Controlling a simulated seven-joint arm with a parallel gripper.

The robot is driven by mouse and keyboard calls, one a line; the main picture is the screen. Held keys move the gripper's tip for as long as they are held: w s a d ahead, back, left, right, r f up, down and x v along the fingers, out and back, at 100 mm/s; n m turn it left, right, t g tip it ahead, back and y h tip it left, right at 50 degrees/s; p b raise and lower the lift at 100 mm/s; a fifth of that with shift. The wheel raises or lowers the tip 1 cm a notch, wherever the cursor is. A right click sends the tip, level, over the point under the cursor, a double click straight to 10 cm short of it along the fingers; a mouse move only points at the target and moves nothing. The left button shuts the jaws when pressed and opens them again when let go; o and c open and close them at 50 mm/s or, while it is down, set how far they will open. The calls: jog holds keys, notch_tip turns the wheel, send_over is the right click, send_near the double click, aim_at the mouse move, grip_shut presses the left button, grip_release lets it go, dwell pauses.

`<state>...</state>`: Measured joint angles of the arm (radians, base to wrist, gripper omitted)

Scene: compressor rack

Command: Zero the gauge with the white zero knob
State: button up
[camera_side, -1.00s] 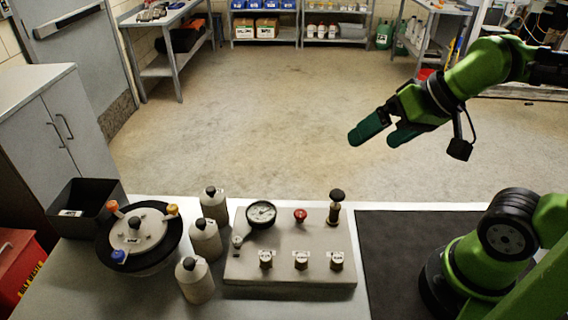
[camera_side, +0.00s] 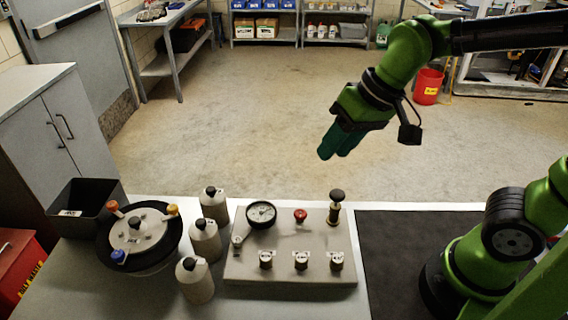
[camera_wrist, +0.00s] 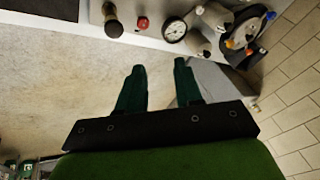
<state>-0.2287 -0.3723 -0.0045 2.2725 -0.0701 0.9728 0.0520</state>
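The small pale knob (camera_side: 237,242) at the gauge's lower left seems to be the white zero knob. My gripper (camera_side: 338,155) is high above the floor behind the bench, apart from the panel. In the wrist view, its two green fingers (camera_wrist: 158,70) are apart with nothing between them. The needle reading is too small to tell.
A red mushroom button (camera_side: 300,215), a black-topped post (camera_side: 336,207) and several labelled dark knobs (camera_side: 301,261) share the panel. Several bottles (camera_side: 205,240) stand close on its left, beside a round device (camera_side: 137,238). A dark mat (camera_side: 410,250) lies right.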

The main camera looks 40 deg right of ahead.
jog(key=w+a+f+g, duration=0.25)
jog(key=w+a, duration=0.35)
jog(key=a, duration=0.3)
jog(key=m+g+h, duration=0.2)
jog(key=m+h, duration=0.1)
jog(key=m, duration=0.2)
send_over(237, 239)
jog(key=f, duration=0.1)
notch_tip(237, 239, down, 16)
jog(key=shift+f, duration=0.2)
jog(key=shift+n, duration=0.3)
grip_shut()
